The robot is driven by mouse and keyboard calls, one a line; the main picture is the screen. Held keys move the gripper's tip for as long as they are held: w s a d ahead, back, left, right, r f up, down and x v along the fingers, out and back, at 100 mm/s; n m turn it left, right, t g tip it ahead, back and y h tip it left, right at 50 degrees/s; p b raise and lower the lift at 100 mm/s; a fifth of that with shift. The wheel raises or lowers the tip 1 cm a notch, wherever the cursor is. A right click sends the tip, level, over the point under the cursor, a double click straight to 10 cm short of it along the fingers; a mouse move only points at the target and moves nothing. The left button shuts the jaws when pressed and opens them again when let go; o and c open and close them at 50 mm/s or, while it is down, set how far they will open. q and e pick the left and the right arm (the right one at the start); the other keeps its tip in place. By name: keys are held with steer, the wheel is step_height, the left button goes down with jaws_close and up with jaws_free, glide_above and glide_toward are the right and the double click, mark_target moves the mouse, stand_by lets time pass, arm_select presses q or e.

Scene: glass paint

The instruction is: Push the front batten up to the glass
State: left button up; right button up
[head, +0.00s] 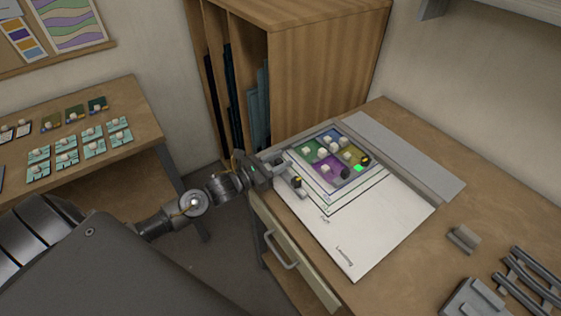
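The glass panel (322,168) lies on a white paper sheet (375,232) on the workbench. It has green, blue, yellow and purple patches, with several small pale knobs and dark pieces on it. My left gripper (286,171) is at the left edge of the glass, low over the bench. Its two fingers appear spread apart, with nothing clearly held between them. I cannot make out a front batten for certain; thin dark and green lines run along the near side of the glass. My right gripper is not in view.
A grey strip (410,158) runs behind the glass. A small grey block (463,238), a grey rack of bars (528,280) and a grey box (478,299) stand at the right. The bench has a drawer (297,262) below its left edge.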

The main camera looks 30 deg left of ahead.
arm_select(q)
steer(key=shift+o, duration=0.2)
steer(key=shift+w+d, duration=0.1)
steer(key=shift+w, duration=0.05)
steer(key=shift+s+a+f, duration=0.15)
steer(key=shift+s+a, duration=0.05)
steer(key=shift+s, duration=0.2)
steer(key=b+v, duration=0.3)
steer(key=v, duration=0.5)
steer(key=shift+s+a, duration=0.15)
steer(key=shift+s, duration=0.2)
steer(key=shift+s+a, duration=0.25)
steer(key=shift+s, duration=0.25)
